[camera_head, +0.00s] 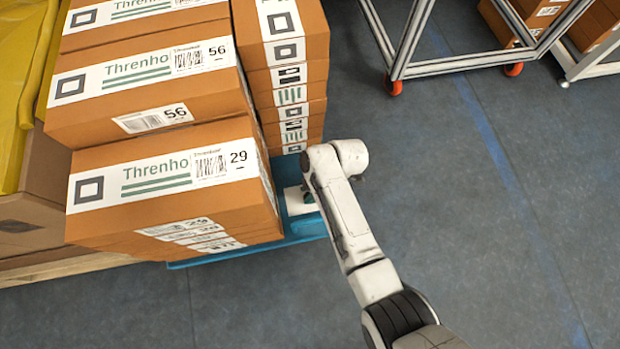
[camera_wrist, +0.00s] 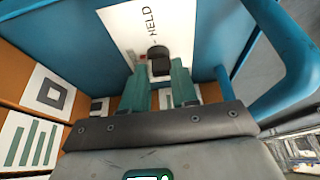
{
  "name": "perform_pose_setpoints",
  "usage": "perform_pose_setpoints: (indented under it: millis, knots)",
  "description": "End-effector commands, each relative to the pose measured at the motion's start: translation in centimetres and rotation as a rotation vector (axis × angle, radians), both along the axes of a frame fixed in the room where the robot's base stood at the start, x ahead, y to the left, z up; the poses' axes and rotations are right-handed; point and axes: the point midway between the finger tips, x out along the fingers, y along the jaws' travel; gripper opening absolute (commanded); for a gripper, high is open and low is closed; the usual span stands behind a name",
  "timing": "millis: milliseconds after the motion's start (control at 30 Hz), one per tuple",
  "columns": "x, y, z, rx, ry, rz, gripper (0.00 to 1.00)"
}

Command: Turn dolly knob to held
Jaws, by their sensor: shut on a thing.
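The dolly knob (camera_wrist: 159,61) is a small dark knob on a white label plate (camera_wrist: 122,20) with the word HELD, fixed to a blue panel of the dolly (camera_wrist: 72,40). My gripper (camera_wrist: 159,78) has its two green fingers on either side of the knob and is shut on it. A small reddish mark shows on the plate just left of the knob. In the head view the blue dolly (camera_head: 312,226) carries the boxes, and my gripper is at its right end, mostly hidden by my arm. The knob is not visible there.
Stacked orange Threnho boxes (camera_head: 165,185) stand on the dolly, left of my arm. A blue tube handle (camera_wrist: 290,60) curves close to the right of my gripper. A wheeled white rack (camera_head: 455,66) stands at the back. The floor to the right is clear.

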Motion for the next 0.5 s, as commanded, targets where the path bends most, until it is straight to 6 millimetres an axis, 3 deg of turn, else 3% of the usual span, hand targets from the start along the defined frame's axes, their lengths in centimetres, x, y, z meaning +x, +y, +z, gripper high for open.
perform_pose_setpoints:
  millis: [200,500]
  knots:
    - [0.00,-0.01,0.00,0.000,0.000,0.000,0.00]
    - [-0.07,-0.06,0.10,-0.001,0.000,-0.029,0.00]
